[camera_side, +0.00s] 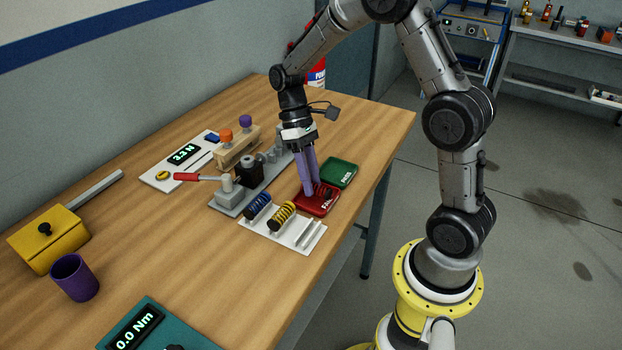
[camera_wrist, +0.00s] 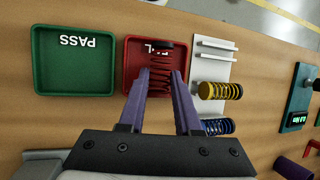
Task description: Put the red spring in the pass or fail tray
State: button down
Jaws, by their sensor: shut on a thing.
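The red spring (camera_wrist: 160,64) is between the purple fingers of my gripper (camera_wrist: 158,79), which is shut on it. In the side view, my gripper (camera_side: 313,192) points down at the red FAIL tray (camera_side: 303,208), and the fingers hide part of the spring. The wrist view shows the spring over the red FAIL tray (camera_wrist: 131,60); I cannot tell whether it touches the tray floor. The green PASS tray (camera_side: 339,173) is beside it and looks empty in the wrist view (camera_wrist: 75,84).
A white rack (camera_side: 307,232) holds a yellow spring (camera_side: 281,216) and a blue spring (camera_side: 258,205), close to the FAIL tray. A grey lever fixture (camera_side: 231,193) stands left of the trays. The table's edge is near the trays on the right.

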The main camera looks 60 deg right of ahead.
jog(key=shift+f, duration=0.6)
jog(key=c, duration=0.6)
grip_release()
jog(key=shift+f, duration=0.1)
jog(key=s+v, duration=0.1)
jog(key=v, duration=1.2)
jog(key=s+a+r+t+h, duration=0.2)
jog(key=s+a+r+t, duration=0.3)
jog(key=s, duration=0.3)
jog(key=s+a+f+t, duration=0.1)
jog(key=s+t, duration=0.4)
jog(key=s, duration=0.5)
jog(key=shift+s+a+m+h, duration=0.15)
jog(key=shift+a+m+h, duration=0.2)
jog(key=shift+a, duration=0.45)
